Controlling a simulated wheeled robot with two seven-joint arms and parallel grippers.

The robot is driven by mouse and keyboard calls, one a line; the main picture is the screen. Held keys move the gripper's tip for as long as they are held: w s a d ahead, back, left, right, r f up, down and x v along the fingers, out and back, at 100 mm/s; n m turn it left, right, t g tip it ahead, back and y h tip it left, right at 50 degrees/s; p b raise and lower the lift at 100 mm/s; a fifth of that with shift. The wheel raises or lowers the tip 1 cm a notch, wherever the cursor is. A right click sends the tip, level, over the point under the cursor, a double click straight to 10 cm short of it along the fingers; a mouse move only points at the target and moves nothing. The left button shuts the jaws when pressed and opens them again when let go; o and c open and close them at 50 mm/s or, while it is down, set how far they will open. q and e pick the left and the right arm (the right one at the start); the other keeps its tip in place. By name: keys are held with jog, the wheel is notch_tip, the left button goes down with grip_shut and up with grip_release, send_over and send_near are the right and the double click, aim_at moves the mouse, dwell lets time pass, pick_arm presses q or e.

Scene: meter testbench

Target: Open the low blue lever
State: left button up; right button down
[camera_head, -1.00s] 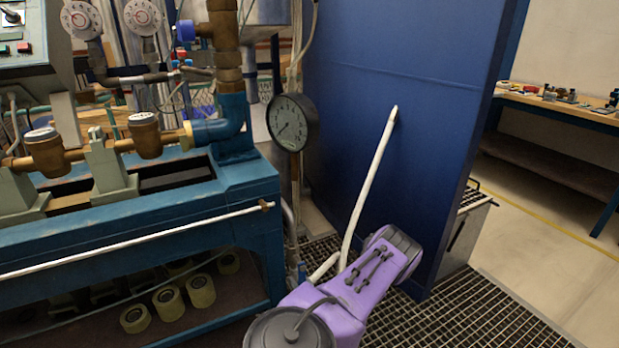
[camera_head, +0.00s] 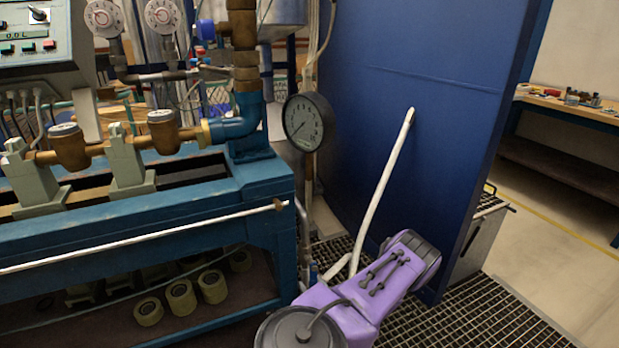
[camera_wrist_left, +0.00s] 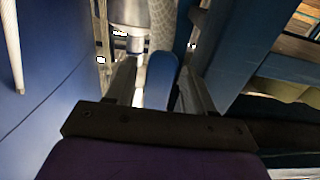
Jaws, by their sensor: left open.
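The low blue lever (camera_wrist_left: 162,78) shows in the left wrist view as a rounded blue bar. It stands between the two fingers of my left gripper (camera_wrist_left: 157,66), which are apart on either side of it. I cannot tell whether either finger touches it. In the head view a small blue part (camera_head: 313,272), which looks like the same lever, shows low by the pipe beside the bench corner. My purple left arm covers the area below it there, and the fingers cannot be made out in that view. My right gripper is out of view.
The blue test bench (camera_head: 245,195) stands on the left, with a round gauge (camera_head: 309,122) at its corner. A blue panel (camera_head: 400,60) rises behind my arm, and a white pole (camera_head: 385,180) leans against it. Floor grating (camera_head: 480,320) lies open at lower right.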

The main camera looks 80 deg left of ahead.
pick_arm(q)
jog(key=v, duration=0.9)
